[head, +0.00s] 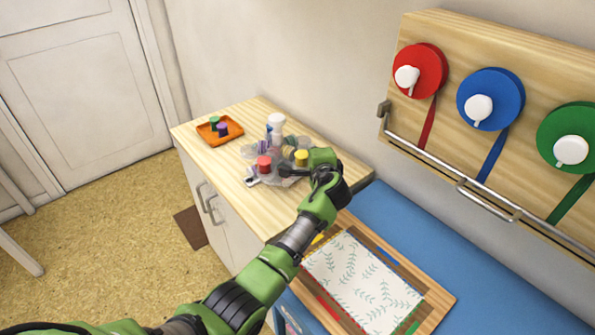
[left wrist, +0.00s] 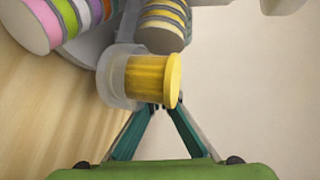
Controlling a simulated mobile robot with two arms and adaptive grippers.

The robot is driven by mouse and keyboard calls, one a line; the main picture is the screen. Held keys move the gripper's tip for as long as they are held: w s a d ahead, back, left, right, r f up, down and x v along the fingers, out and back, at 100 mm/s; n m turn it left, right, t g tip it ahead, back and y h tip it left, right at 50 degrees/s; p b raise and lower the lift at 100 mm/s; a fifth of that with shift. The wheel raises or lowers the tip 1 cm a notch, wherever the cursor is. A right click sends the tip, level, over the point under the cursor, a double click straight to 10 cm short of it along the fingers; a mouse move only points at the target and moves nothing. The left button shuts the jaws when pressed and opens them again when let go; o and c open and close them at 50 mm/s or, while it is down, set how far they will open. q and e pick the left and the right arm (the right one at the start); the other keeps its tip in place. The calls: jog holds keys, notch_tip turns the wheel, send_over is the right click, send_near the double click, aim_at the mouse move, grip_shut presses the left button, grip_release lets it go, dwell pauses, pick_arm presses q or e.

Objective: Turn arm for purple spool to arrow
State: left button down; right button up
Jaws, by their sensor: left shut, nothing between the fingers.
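A carousel (head: 249,153) with clear cups and a white centre post (head: 276,122) stands on the wooden cabinet top. A red spool (head: 264,165) and a yellow spool (head: 301,158) sit in its cups. The purple spool (head: 222,129) stands on an orange tray, apart from the carousel. My left gripper (head: 284,173) is shut and empty at the carousel's near side, beside the yellow spool. In the left wrist view its fingers (left wrist: 158,104) meet behind the yellow spool (left wrist: 146,78) in its clear cup; touching is unclear. I cannot make out the arrow clearly. My right gripper is not in view.
The orange tray (head: 207,132) also holds a green spool (head: 214,122). A wall board at right carries red (head: 430,60), blue (head: 505,92) and green (head: 560,125) ribbon reels. A framed leaf-patterned sheet (head: 362,280) lies on the blue surface (head: 425,235).

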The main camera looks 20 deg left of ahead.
pick_arm(q)
jog(key=shift+w, duration=0.2)
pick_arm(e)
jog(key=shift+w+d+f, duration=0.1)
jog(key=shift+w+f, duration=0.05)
pick_arm(q)
jog(key=shift+a, duration=0.1)
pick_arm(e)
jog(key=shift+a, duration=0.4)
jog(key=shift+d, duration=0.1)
